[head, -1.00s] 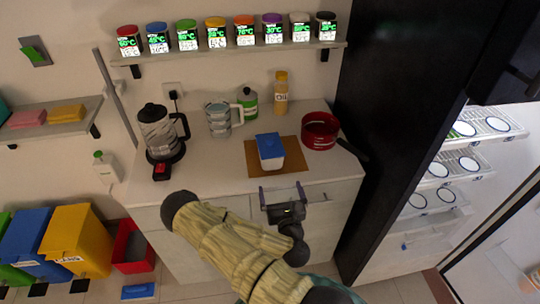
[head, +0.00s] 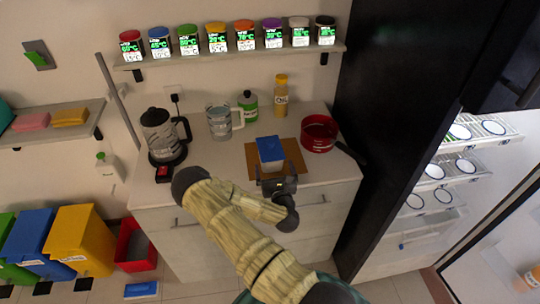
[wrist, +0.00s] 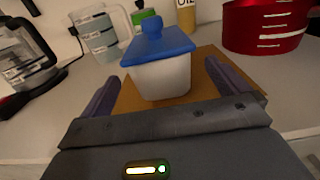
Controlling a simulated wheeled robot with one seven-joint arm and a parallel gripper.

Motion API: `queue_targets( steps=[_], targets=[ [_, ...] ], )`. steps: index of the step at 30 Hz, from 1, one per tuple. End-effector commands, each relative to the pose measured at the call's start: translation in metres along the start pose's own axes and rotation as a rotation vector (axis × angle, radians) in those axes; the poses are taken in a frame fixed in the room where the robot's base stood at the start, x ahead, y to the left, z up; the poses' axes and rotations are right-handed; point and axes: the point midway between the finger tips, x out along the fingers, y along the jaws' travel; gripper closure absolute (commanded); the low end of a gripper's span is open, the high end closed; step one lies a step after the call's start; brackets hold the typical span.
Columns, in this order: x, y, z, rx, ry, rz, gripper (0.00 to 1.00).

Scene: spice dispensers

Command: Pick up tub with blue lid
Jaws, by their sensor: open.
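The white tub with a blue lid (head: 270,150) stands upright on a brown board on the counter. In the wrist view the tub (wrist: 160,78) is straight ahead, its blue lid with a round knob on top. My gripper (head: 272,172) is at the near side of the tub, above the front part of the board. In the wrist view my gripper (wrist: 162,95) is open, one finger on each side of the tub's near face. The fingers do not appear to touch it. The tub's far side is hidden.
The brown board (wrist: 215,75) lies under the tub. A red pot (head: 318,134) stands to the right, a measuring jug (head: 219,122) and kettle (head: 160,135) to the left. A shelf of spice tubs (head: 235,51) hangs above.

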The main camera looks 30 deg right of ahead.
Motion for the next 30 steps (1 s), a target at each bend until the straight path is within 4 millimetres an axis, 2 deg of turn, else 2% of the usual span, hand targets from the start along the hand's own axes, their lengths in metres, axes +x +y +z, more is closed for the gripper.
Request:
queue_targets(
  steps=[4,17,27,30],
  targets=[
    [0.014,0.000,0.001,0.001,-0.001,0.000,0.00],
    [0.020,0.000,0.002,0.002,-0.001,-0.001,0.00],
    [0.060,0.001,0.003,0.003,-0.001,-0.001,0.00],
    [0.066,0.001,0.002,0.000,0.000,0.000,0.00]
  ],
)
